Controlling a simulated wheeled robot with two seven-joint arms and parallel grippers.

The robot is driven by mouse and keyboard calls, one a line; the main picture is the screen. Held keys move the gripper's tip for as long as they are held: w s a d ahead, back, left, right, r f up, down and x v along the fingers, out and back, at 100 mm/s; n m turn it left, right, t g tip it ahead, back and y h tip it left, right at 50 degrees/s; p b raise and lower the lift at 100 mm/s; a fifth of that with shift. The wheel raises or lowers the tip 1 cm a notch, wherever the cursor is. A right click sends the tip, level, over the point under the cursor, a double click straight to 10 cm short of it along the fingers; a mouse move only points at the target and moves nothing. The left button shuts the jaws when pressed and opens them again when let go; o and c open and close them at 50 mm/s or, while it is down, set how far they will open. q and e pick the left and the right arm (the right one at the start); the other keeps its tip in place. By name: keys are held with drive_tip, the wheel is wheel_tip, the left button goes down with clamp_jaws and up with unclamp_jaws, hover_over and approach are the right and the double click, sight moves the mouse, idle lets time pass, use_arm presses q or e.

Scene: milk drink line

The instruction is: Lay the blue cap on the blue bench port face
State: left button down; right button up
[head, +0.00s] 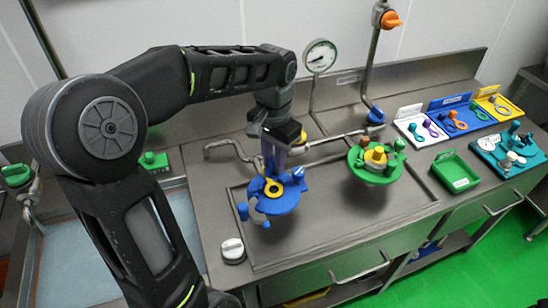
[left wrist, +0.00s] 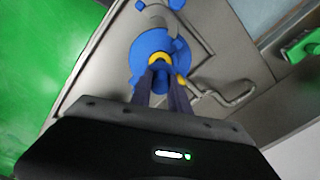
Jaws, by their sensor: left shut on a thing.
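The blue bench port (head: 283,205) is a round blue face with blue knobs at its rim, at the middle of the steel bench. It also shows beyond my fingers in the left wrist view (left wrist: 145,48). A yellow ring (head: 273,188) lies over the face. My left gripper (head: 271,170) points down right above the port, its fingers close together. In the left wrist view, a little blue shows between the fingertips inside the yellow ring (left wrist: 160,57). The held piece seems to be the blue cap, mostly hidden by the fingers; its contact with the face cannot be told. My right gripper is out of view.
A green port (head: 362,173) with a yellow piece stands to the right. A bent pipe (head: 225,146) runs behind the blue port. A pressure gauge (head: 320,56) stands at the back. A green tray (head: 455,172) and a teal tray (head: 489,153) lie at the right.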

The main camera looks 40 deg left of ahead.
sight(274, 190)
use_arm(q)
drive_tip(key=shift+f+b, duration=2.3)
drive_tip(key=shift+f, duration=1.05)
drive_tip(key=shift+f, duration=0.3)
drive_tip(key=c, duration=1.2)
unclamp_jaws()
drive_tip(key=shift+r, duration=0.1)
drive_tip(key=shift+o, duration=0.2)
drive_tip(key=shift+w+r, duration=0.1)
drive_tip(key=shift+r, duration=0.2)
wheel_tip(274, 190, up, 7)
drive_tip(key=shift+d+r+b, duration=0.1)
drive_tip(key=shift+d+b, duration=0.05)
drive_tip(key=shift+b, duration=0.25)
